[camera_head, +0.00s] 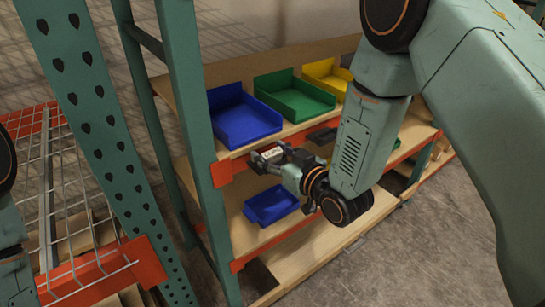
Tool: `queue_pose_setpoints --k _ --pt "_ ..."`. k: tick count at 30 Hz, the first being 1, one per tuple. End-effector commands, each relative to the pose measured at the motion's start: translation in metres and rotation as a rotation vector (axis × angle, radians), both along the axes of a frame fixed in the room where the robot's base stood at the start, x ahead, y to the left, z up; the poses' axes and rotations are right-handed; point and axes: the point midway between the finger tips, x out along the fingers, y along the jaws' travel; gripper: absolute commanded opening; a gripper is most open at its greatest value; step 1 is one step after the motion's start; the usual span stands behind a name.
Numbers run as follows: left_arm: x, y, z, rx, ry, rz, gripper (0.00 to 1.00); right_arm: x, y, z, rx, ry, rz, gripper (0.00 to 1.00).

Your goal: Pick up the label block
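My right gripper (268,160) is at the front of the rack, by the orange beam under the blue and green bins. A small pale block, which looks like the label block (272,153), shows between its fingers. The fingers lie close on both sides of the block, but at this size I cannot tell whether they are shut on it. I also cannot tell whether the block touches the beam behind it. My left gripper is out of view; only part of my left arm shows at the left edge.
A blue bin (242,118), a green bin (293,97) and a yellow bin (328,76) stand on the upper shelf. Another blue bin (271,206) sits on the shelf below. A green rack post (192,130) stands left of the gripper. Bare floor (420,255) lies at the lower right.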

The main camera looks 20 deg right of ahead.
Motion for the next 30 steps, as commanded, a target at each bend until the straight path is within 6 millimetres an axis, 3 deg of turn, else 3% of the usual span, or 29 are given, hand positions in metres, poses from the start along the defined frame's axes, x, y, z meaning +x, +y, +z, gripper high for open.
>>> queue_pose_setpoints --k 11,20,30 --pt "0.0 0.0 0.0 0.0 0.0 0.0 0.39 0.0 0.0 0.0 0.0 0.0 0.0 0.22" --pt "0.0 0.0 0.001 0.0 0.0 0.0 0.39 0.0 0.0 0.005 0.0 0.0 0.0 0.22" --pt "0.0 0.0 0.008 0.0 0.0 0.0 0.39 0.0 0.0 0.056 0.0 -0.004 0.0 0.22"
